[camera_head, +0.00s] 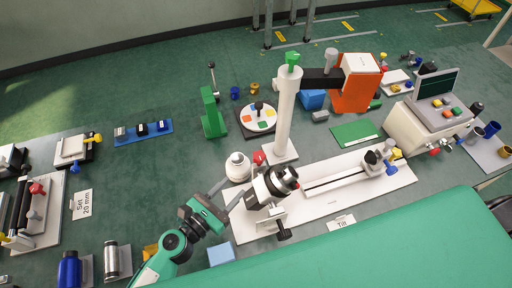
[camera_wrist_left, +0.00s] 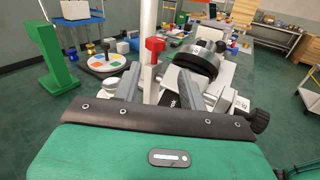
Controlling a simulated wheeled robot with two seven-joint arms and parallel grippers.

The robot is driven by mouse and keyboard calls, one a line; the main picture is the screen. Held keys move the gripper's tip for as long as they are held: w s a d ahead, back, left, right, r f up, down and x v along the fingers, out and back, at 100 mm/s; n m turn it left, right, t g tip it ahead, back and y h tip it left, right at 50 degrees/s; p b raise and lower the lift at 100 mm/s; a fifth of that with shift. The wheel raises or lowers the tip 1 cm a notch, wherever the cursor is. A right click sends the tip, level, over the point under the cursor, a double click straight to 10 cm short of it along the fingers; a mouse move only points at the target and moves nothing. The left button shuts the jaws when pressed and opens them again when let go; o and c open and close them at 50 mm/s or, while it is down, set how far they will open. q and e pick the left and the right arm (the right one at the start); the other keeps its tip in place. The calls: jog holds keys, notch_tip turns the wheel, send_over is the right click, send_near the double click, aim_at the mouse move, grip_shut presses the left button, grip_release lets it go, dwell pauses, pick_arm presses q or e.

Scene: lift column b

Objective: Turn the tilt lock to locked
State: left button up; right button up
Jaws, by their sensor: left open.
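A black-and-white cylindrical head (camera_head: 268,188) sits on a bracket on a white base plate (camera_head: 335,182); it shows in the wrist view too (camera_wrist_left: 198,58). A red knob (camera_head: 259,157) stands just behind it and appears between my fingers, beyond their tips, in the wrist view (camera_wrist_left: 155,45). A black knob (camera_head: 284,233) sticks out at the bracket's front. I cannot tell which knob is the tilt lock. A card reading "Tilt" (camera_head: 341,222) lies at the plate's front. My left gripper (camera_head: 232,190) is open and empty, left of the head. My right gripper is out of view.
A white post with a green top (camera_head: 285,105) rises behind the head. A white round part (camera_head: 238,167) is close to my left fingers. A light blue block (camera_head: 221,253) lies below the gripper. A green post (camera_head: 212,113) and colored dial (camera_head: 258,118) stand farther back.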

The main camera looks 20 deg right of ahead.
aim_at(255, 161)
pick_arm(q)
jog(key=shift+n, duration=0.6)
jog(key=p+x, duration=0.1)
jog(key=x, duration=0.5)
jog(key=p+x, duration=0.1)
jog(key=x, duration=0.6)
jog(key=shift+w+a+f+p, duration=0.15)
jog(key=shift+w+a+p, duration=0.1)
jog(key=shift+p, duration=0.15)
jog(key=shift+w+d, duration=0.35)
jog(key=shift+d, duration=0.2)
jog(key=shift+c, duration=0.4)
jog(key=c, duration=0.6)
